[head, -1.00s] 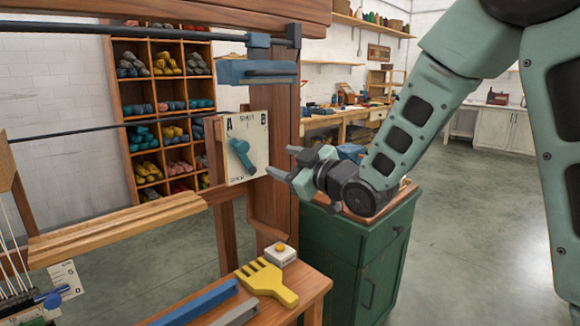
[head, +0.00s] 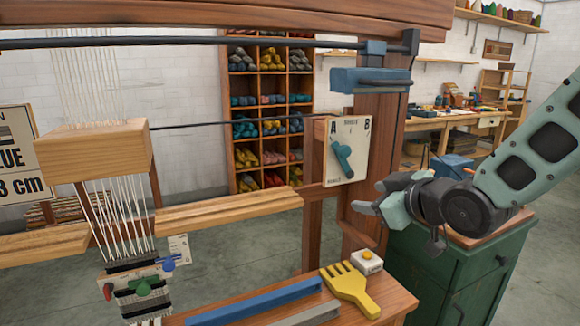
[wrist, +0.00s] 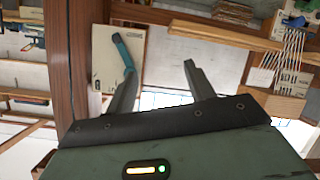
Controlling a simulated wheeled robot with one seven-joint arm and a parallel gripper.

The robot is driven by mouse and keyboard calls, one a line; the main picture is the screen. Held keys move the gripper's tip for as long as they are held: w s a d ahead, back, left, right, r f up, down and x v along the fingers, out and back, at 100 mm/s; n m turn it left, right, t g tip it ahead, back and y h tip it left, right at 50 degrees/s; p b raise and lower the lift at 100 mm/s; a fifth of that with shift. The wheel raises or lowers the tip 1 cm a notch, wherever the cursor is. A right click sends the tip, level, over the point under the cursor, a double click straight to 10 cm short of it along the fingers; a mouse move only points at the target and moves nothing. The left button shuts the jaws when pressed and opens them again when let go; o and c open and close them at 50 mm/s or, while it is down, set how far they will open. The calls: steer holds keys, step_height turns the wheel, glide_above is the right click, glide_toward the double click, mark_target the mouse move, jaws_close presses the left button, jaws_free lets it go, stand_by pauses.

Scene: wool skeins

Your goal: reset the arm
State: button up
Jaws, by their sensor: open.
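My gripper (head: 372,198) is at the right in the head view, in front of the green cabinet and to the right of a white panel. Its fingers point left. In the wrist view my gripper (wrist: 157,85) has its two fingers spread wide with nothing between them. The white panel (head: 357,130), marked A and B, carries a teal lever (head: 343,160) tilted with its top to the left. The lever also shows in the wrist view (wrist: 123,52), beside one finger. From these frames I cannot tell the gap between finger and panel; no contact shows in the head view.
A wooden loom (head: 230,212) with warp threads fills the left and middle. A yellow comb (head: 350,288), a white button box (head: 367,262) and a blue bar (head: 255,302) lie on the bench. A green cabinet (head: 450,270) stands below my arm. Yarn shelves stand behind.

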steer(key=s+a+g+h+p, duration=0.1)
steer(key=s+g, duration=0.3)
steer(key=s, duration=0.6)
steer(key=s+a+m+g+h+p, duration=0.1)
steer(key=s+g+h+p, duration=0.1)
steer(key=s, duration=0.8)
steer(key=s+a+g+h+p, duration=0.1)
steer(key=s+g+p, duration=0.3)
steer(key=s, duration=0.6)
steer(key=g, duration=0.2)
steer(key=shift+a+g+h, duration=0.3)
steer(key=shift+a+h, duration=0.1)
